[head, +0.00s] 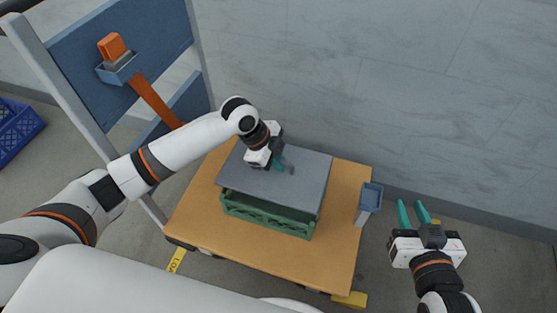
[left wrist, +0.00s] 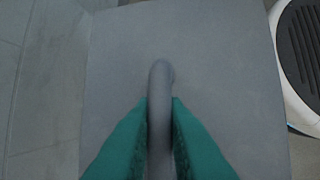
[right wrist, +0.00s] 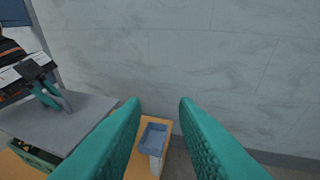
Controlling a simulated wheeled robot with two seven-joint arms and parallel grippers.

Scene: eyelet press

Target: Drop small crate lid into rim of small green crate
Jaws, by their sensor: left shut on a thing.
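The small crate lid (head: 300,178) is a flat grey panel with a handle (left wrist: 160,85) at its middle. My left gripper (head: 280,166) is shut on that handle, one teal finger on each side in the left wrist view. The small green crate (head: 268,214) stands on the table under the lid. The lid covers the crate's opening and reaches past its wall at the back; a dark gap shows below its front edge. I cannot tell whether it touches the rim. My right gripper (head: 420,212) is open and empty, right of the table.
The wooden table (head: 345,220) has bare surface around the crate. A small blue-grey bin on a post (head: 371,197) stands at its right edge. A blue board (head: 110,60) with an orange-handled tool is at the left. A blue crate (head: 15,128) sits far left. A wall is behind.

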